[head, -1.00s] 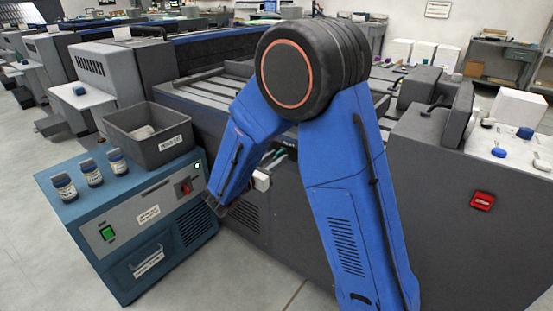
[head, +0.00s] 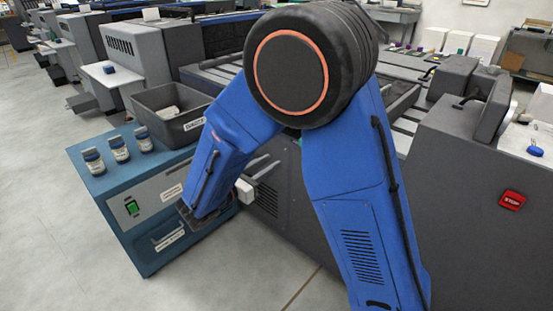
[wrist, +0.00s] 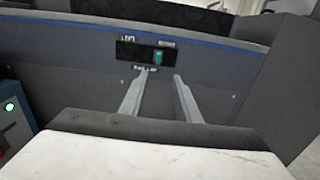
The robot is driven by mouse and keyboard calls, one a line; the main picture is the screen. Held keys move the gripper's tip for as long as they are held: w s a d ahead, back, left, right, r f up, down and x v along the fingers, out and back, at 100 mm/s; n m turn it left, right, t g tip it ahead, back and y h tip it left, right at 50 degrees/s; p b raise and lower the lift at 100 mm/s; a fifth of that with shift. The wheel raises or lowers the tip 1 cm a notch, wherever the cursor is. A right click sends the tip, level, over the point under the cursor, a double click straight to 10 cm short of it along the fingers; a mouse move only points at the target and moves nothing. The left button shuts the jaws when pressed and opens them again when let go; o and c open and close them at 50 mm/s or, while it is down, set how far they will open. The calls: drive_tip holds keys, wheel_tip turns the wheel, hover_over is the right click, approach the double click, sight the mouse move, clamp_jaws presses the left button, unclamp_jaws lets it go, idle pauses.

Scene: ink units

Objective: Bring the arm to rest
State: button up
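My blue arm (head: 345,190) is bent, its big black elbow joint (head: 292,75) high and close to the head camera. The forearm (head: 225,150) slopes down to the left, with a white block (head: 243,191) beside its lower end. My gripper (wrist: 162,74) shows in the wrist view as two grey fingers, apart, with nothing between them. They point at the grey side of a press (wrist: 85,75) with a dark panel and a green switch (wrist: 158,57). The gap between fingers and press cannot be judged.
A teal cabinet (head: 118,192) stands left of the forearm. On it are three small bottles (head: 119,149) and a grey bin (head: 165,108). The press body (head: 455,205) with a red button (head: 512,200) stands on the right. Open floor (head: 50,235) lies at the left.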

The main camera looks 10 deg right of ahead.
drive_tip(key=shift+s+a, duration=0.45)
drive_tip(key=shift+a, duration=0.1)
drive_tip(key=s+d+r+m+g+y, duration=0.1)
drive_tip(key=s+d+m+g+y, duration=0.1)
drive_tip(key=s+d+m+g, duration=0.6)
drive_tip(key=s+d+r+m+g+y, duration=0.1)
drive_tip(key=s+d+m+y, duration=0.2)
drive_tip(key=d, duration=0.8)
drive_tip(key=s+r+m+t+y, duration=0.2)
drive_tip(key=s+m+y, duration=0.7)
drive_tip(key=s+m, duration=0.5)
drive_tip(key=shift+s+a+t+y, duration=0.25)
drive_tip(key=shift+s+t, duration=0.35)
drive_tip(key=shift+s, duration=0.8)
drive_tip(key=shift+d+r, duration=0.1)
drive_tip(key=shift+d, duration=0.05)
idle(0.4)
